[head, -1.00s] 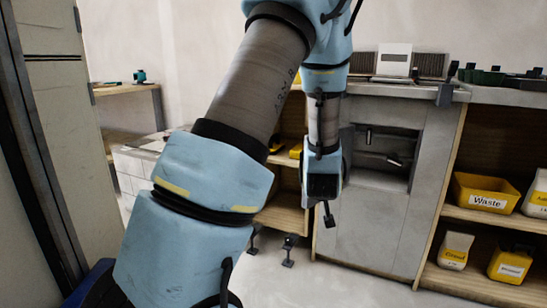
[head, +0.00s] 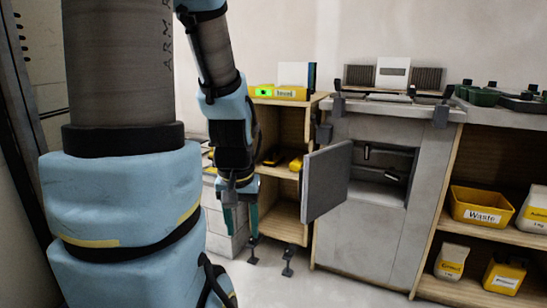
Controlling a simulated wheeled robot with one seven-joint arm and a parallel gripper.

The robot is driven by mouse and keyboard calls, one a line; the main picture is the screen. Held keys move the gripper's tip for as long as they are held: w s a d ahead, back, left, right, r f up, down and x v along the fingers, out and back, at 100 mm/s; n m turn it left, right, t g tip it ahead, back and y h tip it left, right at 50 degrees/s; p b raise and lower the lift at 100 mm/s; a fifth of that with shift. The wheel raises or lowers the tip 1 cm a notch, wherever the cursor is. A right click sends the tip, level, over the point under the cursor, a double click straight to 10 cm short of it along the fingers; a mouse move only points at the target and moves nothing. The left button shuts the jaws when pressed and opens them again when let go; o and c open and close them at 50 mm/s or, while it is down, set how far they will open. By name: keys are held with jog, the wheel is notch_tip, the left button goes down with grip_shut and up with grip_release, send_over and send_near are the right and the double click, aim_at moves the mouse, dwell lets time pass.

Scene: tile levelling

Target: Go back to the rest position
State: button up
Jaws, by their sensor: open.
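My blue arm fills the left of the head view. My gripper (head: 240,212) hangs pointing down at the lower end of the arm, in front of the wooden shelf unit. Its two teal-edged fingers are apart and nothing shows between them. The gripper looks clear of the grey machine (head: 375,240) to its right. Part of the shelf and the white blocks behind it is hidden by my arm.
A grey door panel (head: 328,182) stands out in front of the machine, beside its open recess (head: 378,178). Shelves at right hold a yellow Waste bin (head: 481,206) and bags. Low black stands (head: 288,262) are on the floor. The floor in front of the machine is clear.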

notch_tip(320, 180, up, 27)
jog(key=p, duration=2.5)
